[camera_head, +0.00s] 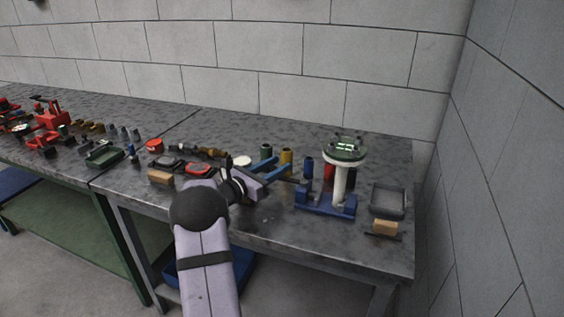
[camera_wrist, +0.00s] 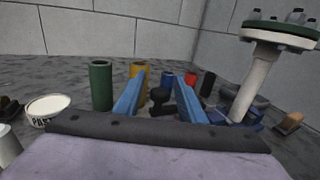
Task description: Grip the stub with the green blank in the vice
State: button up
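The stub (camera_head: 340,187) is a white upright pipe. The green blank (camera_head: 345,153), a round disc with several bolts, sits on its top. Its foot is at the blue vice (camera_head: 318,204) on the right part of the bench; I cannot tell whether the jaws touch it. The wrist view shows the stub (camera_wrist: 249,88), green blank (camera_wrist: 270,33) and part of the vice (camera_wrist: 222,117) at right. My gripper (camera_head: 292,172) is left of the vice. In the wrist view my gripper (camera_wrist: 160,82) has its blue fingers apart, with a dark knob-like thing (camera_wrist: 158,97) seen between them.
Green (camera_head: 266,152), yellow (camera_head: 286,161), blue (camera_head: 308,167) and red (camera_head: 328,171) cylinders stand behind my gripper. A paste tin (camera_wrist: 47,110) is at left. A grey tray (camera_head: 388,200) and a wooden-backed brush (camera_head: 384,227) lie right of the vice. A wall bounds the right side.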

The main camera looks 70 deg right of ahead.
jog(key=shift+x, duration=1.2)
jog(key=shift+c, duration=0.3)
grip_shut()
